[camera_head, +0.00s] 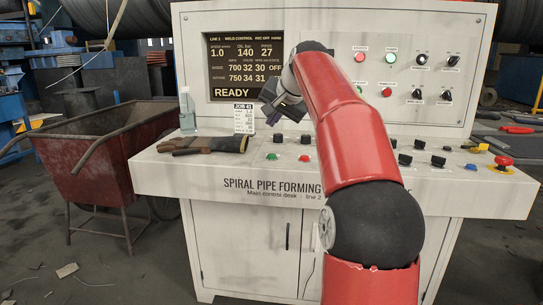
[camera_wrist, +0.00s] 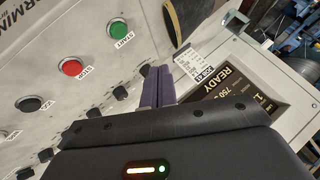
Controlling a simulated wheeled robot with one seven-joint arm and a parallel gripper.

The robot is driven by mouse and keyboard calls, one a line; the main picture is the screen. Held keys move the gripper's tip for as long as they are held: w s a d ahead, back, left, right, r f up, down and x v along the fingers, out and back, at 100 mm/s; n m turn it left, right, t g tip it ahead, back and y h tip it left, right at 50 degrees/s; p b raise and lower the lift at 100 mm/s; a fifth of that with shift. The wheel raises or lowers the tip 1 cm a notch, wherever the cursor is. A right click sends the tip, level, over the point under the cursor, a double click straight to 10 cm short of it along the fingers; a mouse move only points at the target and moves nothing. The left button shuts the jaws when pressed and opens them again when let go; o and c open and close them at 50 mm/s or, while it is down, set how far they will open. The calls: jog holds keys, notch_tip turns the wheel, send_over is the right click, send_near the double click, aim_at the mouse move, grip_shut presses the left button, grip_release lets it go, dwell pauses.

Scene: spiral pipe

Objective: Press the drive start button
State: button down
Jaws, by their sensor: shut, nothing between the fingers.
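A green button (camera_wrist: 118,28) labelled START sits beside a red button (camera_wrist: 72,67) labelled STOP in the wrist view. In the head view the green button (camera_head: 272,156) and the red button (camera_head: 304,158) are at the left middle of the desk's sloped front. My gripper (camera_head: 273,118) hangs above and behind the green button, in front of the lower part of the display. Its purple fingers (camera_wrist: 157,85) are together and empty. They appear apart from both buttons.
The control desk (camera_head: 165,178) carries several black knobs, a red emergency knob (camera_head: 503,161) on yellow, dark gloves (camera_head: 198,145) and a job card (camera_head: 244,117). The display (camera_head: 235,93) reads READY. A red cart (camera_head: 85,160) stands at left.

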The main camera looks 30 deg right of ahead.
aim_at(273, 156)
jog(key=shift+f+b, duration=2.4)
jog(key=shift+f, duration=0.75)
jog(key=shift+f, duration=0.1)
jog(key=shift+f, duration=0.3)
jog(key=shift+f+b, duration=0.4)
jog(key=shift+b, duration=0.1)
jog(key=shift+r, duration=0.1)
jog(key=shift+r+p, duration=0.7)
jog(key=shift+p, duration=0.2)
notch_tip(273, 156, up, 5)
jog(key=p, duration=0.4)
